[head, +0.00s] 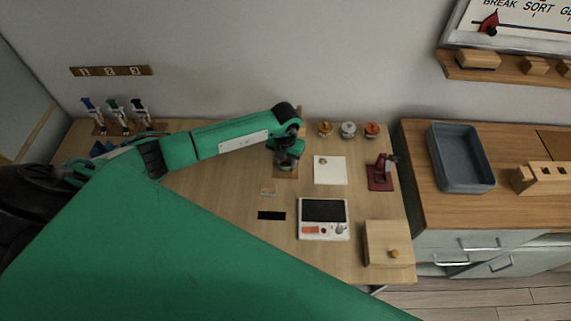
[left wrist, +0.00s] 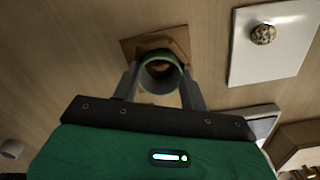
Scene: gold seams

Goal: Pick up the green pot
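The green pot (left wrist: 160,74) shows in the left wrist view as a small round vessel with a green rim, seen from above over a brown wooden pad (left wrist: 178,40). My left gripper (left wrist: 160,82) has one finger on each side of it, and both fingers appear to touch its wall. In the head view my left gripper (head: 286,164) points down over the wooden pad (head: 286,175) and largely hides the pot. I cannot tell whether the pot's base rests on the pad. My right gripper is not in view.
A white square (head: 330,170) with a small round piece lies right of the gripper. Several lidded jars (head: 348,130), a red stand (head: 380,175), a white device (head: 324,219) and a wooden box (head: 388,244) stand nearby. My green arm covers the table's front left.

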